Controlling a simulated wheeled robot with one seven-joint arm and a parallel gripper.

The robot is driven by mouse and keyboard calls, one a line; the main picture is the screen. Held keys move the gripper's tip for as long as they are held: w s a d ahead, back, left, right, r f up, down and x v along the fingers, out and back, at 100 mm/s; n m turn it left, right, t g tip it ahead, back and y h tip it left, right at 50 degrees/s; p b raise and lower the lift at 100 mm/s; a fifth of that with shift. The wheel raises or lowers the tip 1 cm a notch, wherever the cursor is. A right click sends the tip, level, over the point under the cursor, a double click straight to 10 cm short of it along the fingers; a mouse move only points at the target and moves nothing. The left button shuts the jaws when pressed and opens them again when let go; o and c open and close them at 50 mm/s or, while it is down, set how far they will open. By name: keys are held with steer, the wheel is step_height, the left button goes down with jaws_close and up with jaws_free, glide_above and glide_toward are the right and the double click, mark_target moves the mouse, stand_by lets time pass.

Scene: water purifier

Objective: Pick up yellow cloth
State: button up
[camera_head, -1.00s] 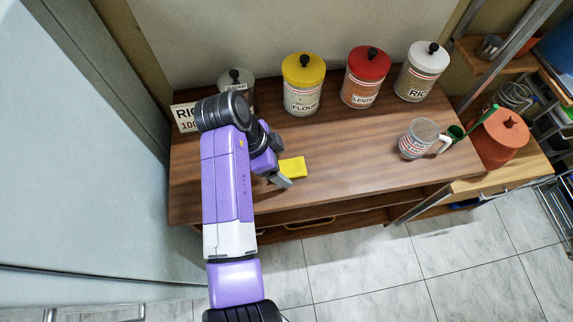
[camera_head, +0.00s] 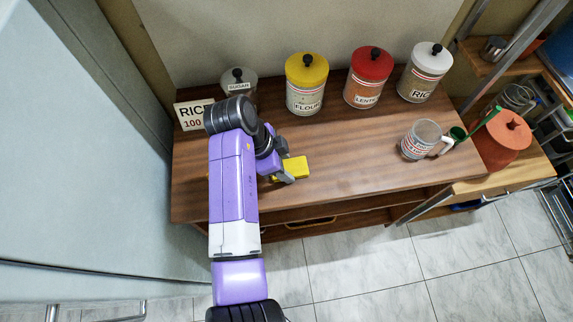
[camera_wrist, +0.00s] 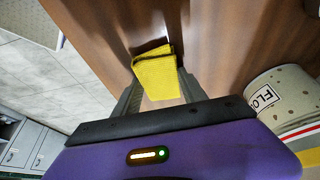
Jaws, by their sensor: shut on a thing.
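The yellow cloth (camera_head: 297,167) is a small folded block at the left part of the wooden table (camera_head: 330,160). In the wrist view the yellow cloth (camera_wrist: 156,73) lies between my two fingers. My gripper (camera_head: 285,175) is shut on the cloth, with a finger on each side of it (camera_wrist: 157,85). In the head view my arm hides part of the gripper and the cloth's left end. I cannot tell for sure whether the cloth is clear of the table top.
Canisters stand along the back: sugar (camera_head: 239,82), yellow-lidded flour (camera_head: 306,85), red-lidded lentils (camera_head: 368,78) and white-lidded rice (camera_head: 424,72). A rice sign (camera_head: 192,115) stands behind my arm. The table's middle is free.

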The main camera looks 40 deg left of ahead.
steer(key=shift+r, duration=0.15)
step_height(320, 180, up, 20)
steer(key=shift+p, duration=0.35)
